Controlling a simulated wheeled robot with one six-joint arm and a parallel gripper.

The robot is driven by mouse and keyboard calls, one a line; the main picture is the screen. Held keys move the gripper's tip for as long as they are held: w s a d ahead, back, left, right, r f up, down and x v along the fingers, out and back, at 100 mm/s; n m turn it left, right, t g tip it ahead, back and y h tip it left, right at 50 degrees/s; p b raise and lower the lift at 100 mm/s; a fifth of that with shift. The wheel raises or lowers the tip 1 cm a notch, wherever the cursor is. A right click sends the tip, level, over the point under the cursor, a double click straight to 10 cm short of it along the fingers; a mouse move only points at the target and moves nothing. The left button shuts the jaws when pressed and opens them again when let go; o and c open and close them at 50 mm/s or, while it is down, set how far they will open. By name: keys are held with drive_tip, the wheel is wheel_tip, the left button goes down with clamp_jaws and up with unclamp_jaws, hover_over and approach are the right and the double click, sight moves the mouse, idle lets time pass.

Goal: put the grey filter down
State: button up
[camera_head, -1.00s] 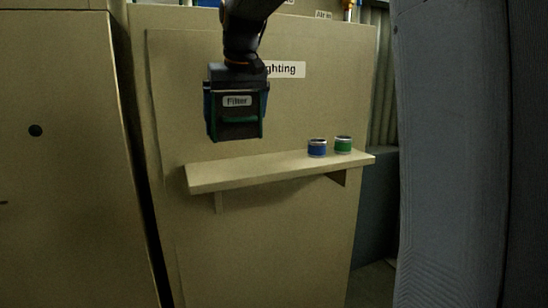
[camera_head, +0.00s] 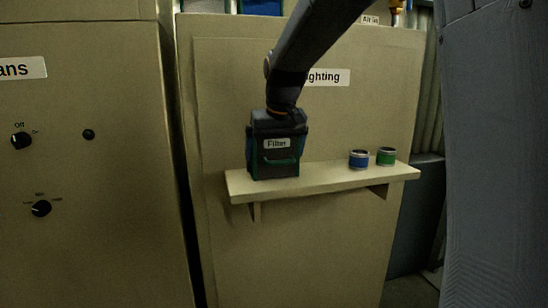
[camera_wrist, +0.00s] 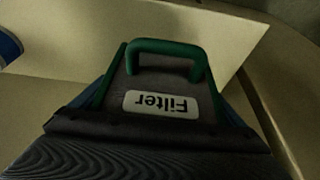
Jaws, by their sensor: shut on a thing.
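The grey filter (camera_head: 275,155) is a dark box with a white "Filter" label and a green handle. In the head view it is upright at the left end of the shelf (camera_head: 320,180), its bottom at the shelf's surface; I cannot tell whether it bears on it fully. My gripper (camera_head: 275,118) is above the filter and shut on it. In the wrist view the filter's labelled face and green handle (camera_wrist: 165,48) show close up. The fingertips are hidden there.
A blue-banded can (camera_head: 359,160) and a green-banded can (camera_head: 386,157) stand on the shelf to the right, with bare shelf between them and the filter. A cabinet with knobs (camera_head: 60,170) is at the left. A grey column stands at the right.

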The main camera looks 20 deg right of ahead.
drive_tip(key=shift+f, duration=0.15)
drive_tip(key=o, duration=0.8)
drive_tip(key=b+v, duration=0.2)
drive_tip(key=v, duration=1)
drive_tip(key=shift+b, duration=0.35)
